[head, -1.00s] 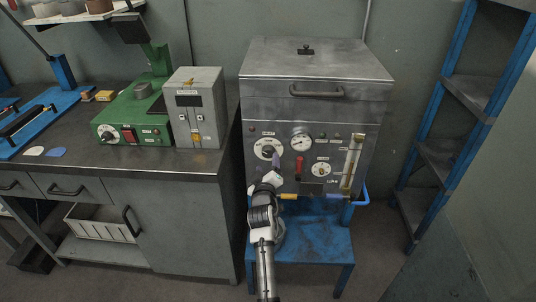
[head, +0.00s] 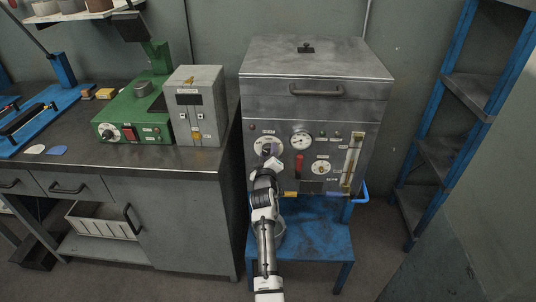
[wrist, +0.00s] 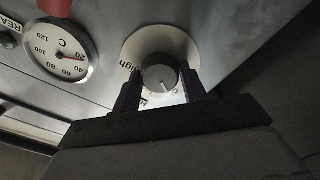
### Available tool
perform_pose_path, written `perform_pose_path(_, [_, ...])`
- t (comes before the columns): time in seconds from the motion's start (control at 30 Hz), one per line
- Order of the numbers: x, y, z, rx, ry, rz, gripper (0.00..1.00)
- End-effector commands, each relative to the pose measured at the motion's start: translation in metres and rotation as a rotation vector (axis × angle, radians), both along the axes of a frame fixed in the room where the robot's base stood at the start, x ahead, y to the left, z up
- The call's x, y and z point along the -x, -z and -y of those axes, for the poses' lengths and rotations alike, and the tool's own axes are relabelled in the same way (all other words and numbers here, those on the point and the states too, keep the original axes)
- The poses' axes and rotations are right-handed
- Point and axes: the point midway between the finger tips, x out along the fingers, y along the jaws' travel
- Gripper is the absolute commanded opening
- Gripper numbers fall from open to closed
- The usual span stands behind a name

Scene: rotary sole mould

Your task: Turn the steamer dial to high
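The steamer (head: 315,85) is a grey metal cabinet with a control panel. Its upper left dial (head: 266,142) has a pale round plate, partly hidden by my gripper (head: 270,159) in the head view. In the wrist view, the dark grey knob (wrist: 160,74) sits between the fingertips of my gripper (wrist: 161,84). The fingers stand apart on either side of it, with small gaps showing; contact cannot be told. The knob's white mark points down in the picture, away from the word "High" (wrist: 128,66) on the left. Other lettering is partly hidden by the fingers.
A round gauge (head: 301,141), a red lever (head: 298,165), a lower right dial (head: 320,167) and a sight tube (head: 352,160) share the panel. A workbench (head: 150,158) stands left, a blue-framed shelf (head: 440,120) right. The steamer rests on a blue stand (head: 315,235).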

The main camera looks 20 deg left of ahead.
Motion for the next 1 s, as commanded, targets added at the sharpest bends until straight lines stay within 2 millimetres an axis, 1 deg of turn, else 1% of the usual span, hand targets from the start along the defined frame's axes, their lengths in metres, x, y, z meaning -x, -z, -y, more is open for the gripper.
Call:
perform_pose_path(0.03, [0.0001,0.0001,0.0000,0.000,0.000,0.000,0.29])
perform_pose_path(0.1, [0.0001,0.0001,0.0000,0.000,0.000,0.000,0.20])
perform_pose_path(0.3, [0.0001,0.0009,0.0000,-0.011,0.000,-0.003,0.20])
perform_pose_path(0.47, [0.0001,0.0028,0.0000,-0.056,0.000,-0.016,0.20])
perform_pose_path(0.67, [0.0001,0.0044,0.0000,-0.178,0.000,-0.050,0.20])
perform_pose_path(1.0, [0.0003,0.0049,-0.0004,-0.480,-0.001,-0.137,0.20])
